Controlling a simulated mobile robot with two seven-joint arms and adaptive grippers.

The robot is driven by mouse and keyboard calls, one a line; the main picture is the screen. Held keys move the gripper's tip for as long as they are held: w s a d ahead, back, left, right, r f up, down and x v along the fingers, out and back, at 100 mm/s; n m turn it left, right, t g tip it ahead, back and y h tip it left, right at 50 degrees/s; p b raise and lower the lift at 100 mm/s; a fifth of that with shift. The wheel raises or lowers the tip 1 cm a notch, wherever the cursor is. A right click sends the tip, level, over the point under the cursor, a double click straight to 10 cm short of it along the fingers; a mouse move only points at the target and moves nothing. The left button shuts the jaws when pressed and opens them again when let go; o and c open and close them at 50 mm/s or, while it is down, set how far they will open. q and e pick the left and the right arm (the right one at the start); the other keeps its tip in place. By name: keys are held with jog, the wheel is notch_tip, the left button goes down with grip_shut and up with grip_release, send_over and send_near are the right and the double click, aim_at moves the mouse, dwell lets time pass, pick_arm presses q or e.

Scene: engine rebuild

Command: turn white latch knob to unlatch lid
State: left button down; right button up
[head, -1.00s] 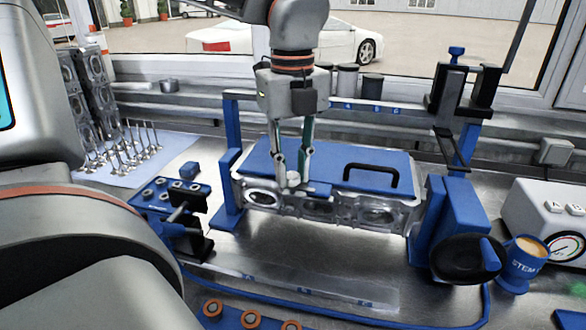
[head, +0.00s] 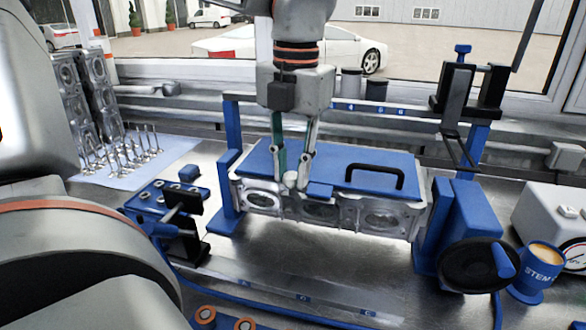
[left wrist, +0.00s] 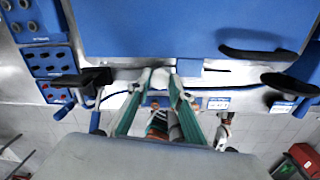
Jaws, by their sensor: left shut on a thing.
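The blue lid (head: 325,162) with a black handle (head: 376,172) lies on the metal engine block (head: 335,213) in its blue stand. My left gripper (head: 291,184) points down at the lid's front edge, left of the handle. Its fingers are shut on the white latch knob (left wrist: 160,77), which shows between the fingertips in the left wrist view. The fingers hide most of the knob in the head view. A small blue tab (head: 320,190) shows just right of the fingers at the lid's edge. My right gripper is out of view.
A black crank wheel (head: 475,266) and a blue cup (head: 536,270) stand at the right. A blue rack (head: 160,200) and several valves (head: 125,150) are at the left. The metal bench in front of the block is partly clear.

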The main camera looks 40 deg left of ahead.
aim_at(294, 178)
pick_arm(q)
jog(key=m, duration=0.6)
jog(key=shift+m, duration=0.4)
jog(key=c, duration=1.8)
grip_release()
jog(key=r, duration=1.2)
jog(key=shift+s+d, duration=0.15)
jog(key=shift+d, duration=0.25)
